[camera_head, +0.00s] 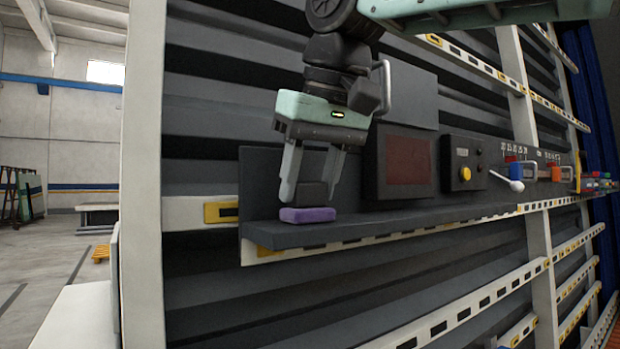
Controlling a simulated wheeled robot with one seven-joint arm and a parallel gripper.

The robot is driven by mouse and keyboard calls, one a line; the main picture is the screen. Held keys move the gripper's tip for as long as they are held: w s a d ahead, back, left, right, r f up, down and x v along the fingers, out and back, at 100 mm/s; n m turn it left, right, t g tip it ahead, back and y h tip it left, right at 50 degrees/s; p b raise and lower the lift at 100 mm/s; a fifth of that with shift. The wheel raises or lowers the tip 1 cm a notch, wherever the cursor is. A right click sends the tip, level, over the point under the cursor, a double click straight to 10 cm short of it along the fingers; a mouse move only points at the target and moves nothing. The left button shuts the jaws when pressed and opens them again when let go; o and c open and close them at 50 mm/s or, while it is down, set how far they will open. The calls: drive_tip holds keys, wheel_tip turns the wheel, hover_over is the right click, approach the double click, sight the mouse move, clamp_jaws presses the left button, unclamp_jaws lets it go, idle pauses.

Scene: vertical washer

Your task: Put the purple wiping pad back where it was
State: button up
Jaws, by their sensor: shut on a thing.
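The purple wiping pad (308,215) is at the left end of a dark grey ledge (290,236). It lies flat, with a dark block (311,192) on top of it that looks like its grip. My gripper (309,188) points down over the pad, its two grey fingers on either side of the dark block, shut on it. The pad's underside is hidden, so I cannot tell whether it rests on the ledge or hangs just above it.
Right of the pad stand a dark box with a reddish screen (408,160) and a control box with a yellow button (465,174). Farther right are a white ladle-like tool (508,180) and coloured items. Bare ledge lies between pad and screen box.

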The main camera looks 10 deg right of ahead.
drive_tip(key=o, duration=1)
drive_tip(key=shift+f, duration=0.1)
drive_tip(key=shift+c, duration=0.2)
drive_tip(key=v, duration=1.2)
drive_tip(key=shift+b, duration=0.4)
